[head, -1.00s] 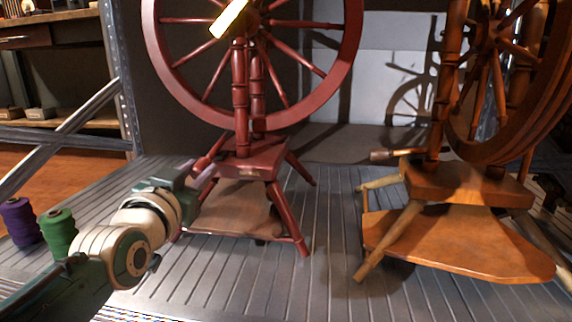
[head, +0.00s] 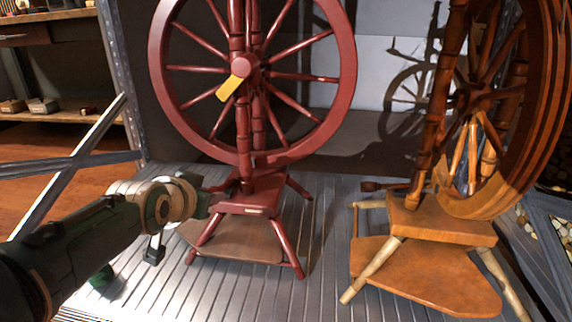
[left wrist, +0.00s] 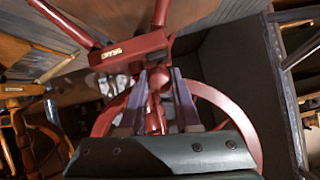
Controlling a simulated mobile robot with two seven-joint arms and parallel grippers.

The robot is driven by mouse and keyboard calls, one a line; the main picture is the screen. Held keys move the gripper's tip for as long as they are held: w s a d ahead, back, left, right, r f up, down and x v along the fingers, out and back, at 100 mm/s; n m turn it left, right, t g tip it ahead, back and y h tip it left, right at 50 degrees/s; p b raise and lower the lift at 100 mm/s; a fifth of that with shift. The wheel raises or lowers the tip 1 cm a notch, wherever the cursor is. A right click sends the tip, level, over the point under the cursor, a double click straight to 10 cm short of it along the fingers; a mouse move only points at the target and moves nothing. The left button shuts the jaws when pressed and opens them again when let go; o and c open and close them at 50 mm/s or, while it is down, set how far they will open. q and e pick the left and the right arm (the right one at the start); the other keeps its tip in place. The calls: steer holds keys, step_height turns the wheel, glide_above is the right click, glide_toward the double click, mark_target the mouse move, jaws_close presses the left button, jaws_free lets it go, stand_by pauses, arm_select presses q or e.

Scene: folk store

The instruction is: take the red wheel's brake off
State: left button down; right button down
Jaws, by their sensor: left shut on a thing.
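The red spinning wheel (head: 345,70) stands upright on the grey slatted floor in the head view. A yellow handle (head: 228,88) hangs down and left from its hub. Its red base block (head: 250,198) carries a small plate. My left gripper (head: 212,198) is at the left end of this base, its tips hard to make out in the head view. In the left wrist view, my left gripper (left wrist: 157,85) is shut on a turned red knob (left wrist: 155,115), apparently the brake, just beside the base block (left wrist: 128,52). My right gripper does not show.
A brown spinning wheel (head: 440,220) stands to the right, with its own peg at the left of its base. A metal rack post (head: 117,80) and a diagonal bar (head: 70,165) are at the left. Slatted floor (head: 320,250) between the wheels is free.

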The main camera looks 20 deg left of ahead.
arm_select(q)
steer(key=shift+w+r, duration=0.1)
steer(key=shift+r, duration=0.1)
stand_by(0.3)
steer(key=c, duration=0.6)
jaws_free()
steer(key=shift+s+r+p, duration=0.2)
steer(key=shift+s+p, duration=0.05)
steer(key=shift+p, duration=0.3)
steer(key=p+v, duration=0.8)
steer(key=v, duration=0.1)
steer(key=shift+s+d+r, duration=0.1)
steer(key=shift+r, duration=0.05)
